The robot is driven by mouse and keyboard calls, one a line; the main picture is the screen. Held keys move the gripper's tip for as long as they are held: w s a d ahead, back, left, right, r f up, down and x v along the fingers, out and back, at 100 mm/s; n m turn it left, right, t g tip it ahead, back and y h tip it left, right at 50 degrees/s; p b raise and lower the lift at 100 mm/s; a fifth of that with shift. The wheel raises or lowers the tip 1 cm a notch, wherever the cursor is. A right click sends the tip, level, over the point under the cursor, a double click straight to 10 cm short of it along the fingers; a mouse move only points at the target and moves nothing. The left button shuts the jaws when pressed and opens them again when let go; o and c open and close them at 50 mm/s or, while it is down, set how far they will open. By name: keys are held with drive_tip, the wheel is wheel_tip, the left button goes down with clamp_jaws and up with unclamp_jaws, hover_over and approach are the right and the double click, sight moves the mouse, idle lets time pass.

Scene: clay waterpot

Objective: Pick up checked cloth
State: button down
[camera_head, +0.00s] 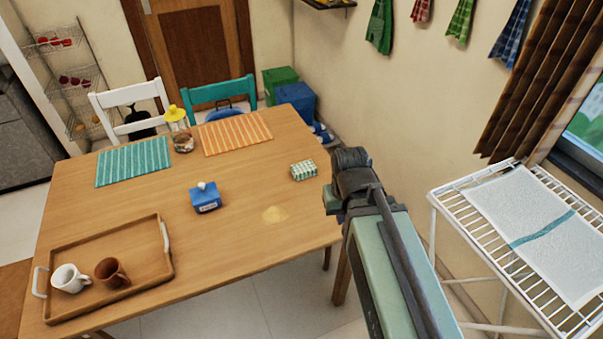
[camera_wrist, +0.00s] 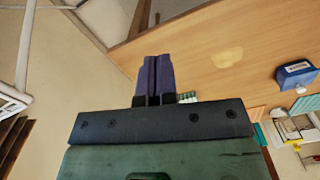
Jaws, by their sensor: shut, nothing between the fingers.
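A small folded green-and-white checked cloth (camera_head: 303,170) lies on the wooden table near its right edge in the head view. In the wrist view only a bit of the checked cloth (camera_wrist: 188,97) shows, mostly hidden behind the gripper's base. My gripper (camera_wrist: 155,60) is shut and empty, its two dark fingers pressed together. In the head view the dark end of my arm is by the table's right edge, just right of the cloth and apart from it in the picture. The fingers cannot be made out there.
A white rack (camera_head: 450,222) with a towel stands right. Several cloths hang on the wall.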

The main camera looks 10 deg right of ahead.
drive_tip(key=c, duration=1.8)
unclamp_jaws()
drive_tip(key=o, duration=1.8)
drive_tip(key=shift+c, duration=0.2)
